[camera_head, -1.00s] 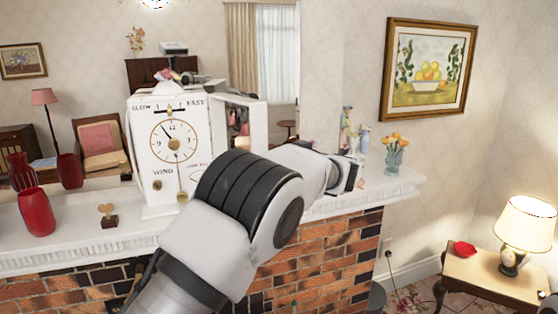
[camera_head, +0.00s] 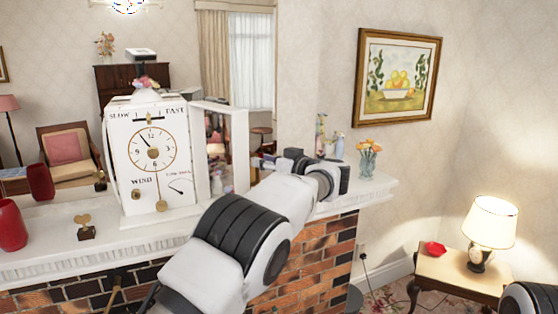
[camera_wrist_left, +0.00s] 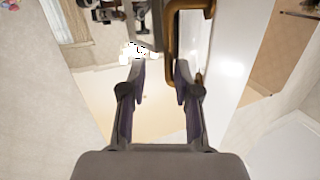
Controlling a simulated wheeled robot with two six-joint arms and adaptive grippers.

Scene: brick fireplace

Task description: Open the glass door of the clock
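A curved brass piece (camera_wrist_left: 205,40) is close by the right finger, next to a white panel (camera_wrist_left: 240,60). My right gripper is out of view.
A side table (camera_head: 450,275) with a lamp (camera_head: 490,225) stands lower right.

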